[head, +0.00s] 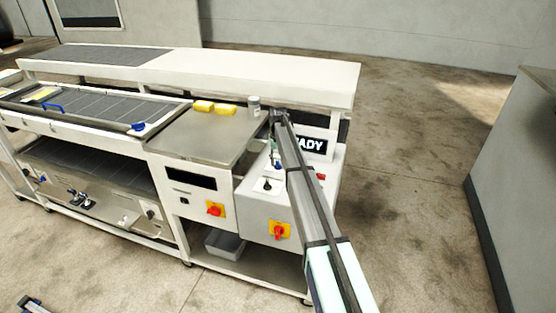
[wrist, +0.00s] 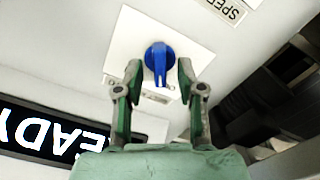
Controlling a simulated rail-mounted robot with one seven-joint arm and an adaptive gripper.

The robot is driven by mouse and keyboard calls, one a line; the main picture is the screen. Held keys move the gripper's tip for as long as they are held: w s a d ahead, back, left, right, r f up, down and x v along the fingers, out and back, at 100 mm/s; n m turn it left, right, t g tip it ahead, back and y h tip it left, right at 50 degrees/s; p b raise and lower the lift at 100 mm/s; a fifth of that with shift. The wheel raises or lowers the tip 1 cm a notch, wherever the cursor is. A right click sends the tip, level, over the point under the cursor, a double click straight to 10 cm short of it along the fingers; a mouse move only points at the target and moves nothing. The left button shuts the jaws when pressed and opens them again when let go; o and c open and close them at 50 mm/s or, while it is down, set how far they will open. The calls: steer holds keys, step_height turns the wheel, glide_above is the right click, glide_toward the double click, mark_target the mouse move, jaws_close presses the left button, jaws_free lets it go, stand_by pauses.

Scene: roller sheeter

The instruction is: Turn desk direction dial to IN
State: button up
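A blue dial (wrist: 158,62) sits on a white square plate (wrist: 125,48) in the wrist view, its handle pointing down the picture toward my gripper. The plate's markings are too small or hidden to read, so I cannot tell which setting it points to. My gripper (wrist: 158,82) is open, with one finger on each side of the dial's handle and visible gaps between. In the head view, my gripper (head: 274,150) is over the sloped control panel (head: 250,206), and a bit of blue (head: 277,165) shows just below it.
A lit display reading READY (head: 312,144) stands behind the panel, partly hidden by my arm. A black knob (head: 267,185) and a red button (head: 321,177) are nearby. A label beginning SPE (wrist: 228,9) is near the blue dial. Red switches (head: 215,209) are on the front faces.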

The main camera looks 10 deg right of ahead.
steer(key=shift+f, duration=0.25)
jaws_close()
steer(key=shift+m, duration=0.3)
steer(key=m+b, duration=0.2)
steer(key=m, duration=0.3)
steer(key=shift+f+b, duration=0.1)
steer(key=shift+b, duration=0.3)
steer(key=m+b, duration=0.2)
steer(key=m, duration=0.4)
steer(key=shift+s+d, duration=0.1)
steer(key=shift+m, duration=0.3)
